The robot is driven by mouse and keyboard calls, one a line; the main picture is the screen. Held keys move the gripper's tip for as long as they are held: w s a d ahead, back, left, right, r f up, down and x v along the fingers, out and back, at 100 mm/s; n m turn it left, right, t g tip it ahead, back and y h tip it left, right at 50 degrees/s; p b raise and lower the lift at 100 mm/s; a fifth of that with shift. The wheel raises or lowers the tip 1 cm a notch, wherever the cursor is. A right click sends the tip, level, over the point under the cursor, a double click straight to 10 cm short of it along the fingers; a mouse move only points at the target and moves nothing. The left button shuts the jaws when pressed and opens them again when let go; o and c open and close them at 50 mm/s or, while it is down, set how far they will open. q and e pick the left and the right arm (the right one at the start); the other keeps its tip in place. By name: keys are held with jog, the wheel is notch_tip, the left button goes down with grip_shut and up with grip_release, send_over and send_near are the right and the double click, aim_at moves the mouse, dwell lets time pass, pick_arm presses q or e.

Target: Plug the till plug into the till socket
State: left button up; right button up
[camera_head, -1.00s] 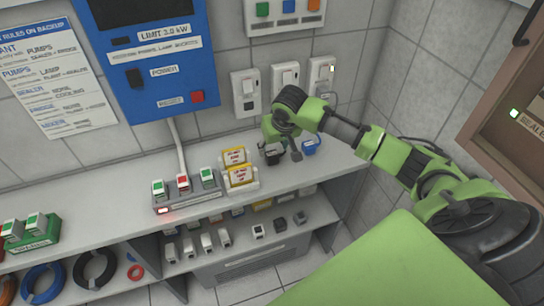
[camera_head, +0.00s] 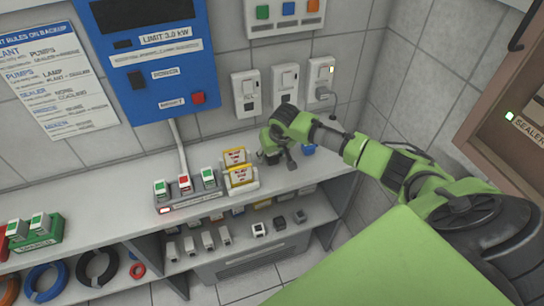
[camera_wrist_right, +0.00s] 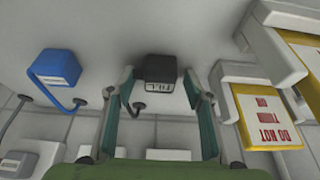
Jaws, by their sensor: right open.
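The till plug (camera_wrist_right: 160,69) is a black block with a white label that seems to read TILL. It stands on the counter and shows between the fingertips of my right gripper (camera_head: 279,157) in the wrist view. The fingers are open on either side of it, and I cannot tell whether they touch it. In the head view the plug is mostly hidden by the gripper. Three wall sockets are above the counter: left (camera_head: 246,92), middle (camera_head: 284,84) and right (camera_head: 320,77). Their labels are unreadable, so I cannot tell which is the till socket.
A blue plug (camera_wrist_right: 60,74) with a cord stands beside the black one. Yellow warning tags (camera_head: 240,175) stand on its other side. A grey plug (camera_head: 323,93) sits in the right socket. A switch strip (camera_head: 187,195) lies further left.

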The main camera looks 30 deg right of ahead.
aim_at(271, 155)
dwell(0.3)
jog(key=c, duration=1.1)
jog(key=shift+r, duration=0.15)
jog(key=shift+r+b, duration=0.3)
jog(key=shift+b, duration=0.05)
jog(key=r, duration=0.1)
jog(key=r+b, duration=0.1)
jog(key=shift+a+r, duration=0.25)
jog(key=shift+r, duration=0.05)
jog(key=shift+s+a+r+b, duration=0.45)
jog(key=shift+s+a+r, duration=0.75)
jog(key=shift+a+r, duration=0.55)
jog(key=shift+s+a+r+b, duration=0.45)
jog(key=shift+s+a+r, duration=0.9)
jog(key=shift+a, duration=0.75)
jog(key=shift+s+a+r+b, duration=0.45)
jog(key=shift+s+a+r, duration=0.65)
jog(key=shift+a+r, duration=0.7)
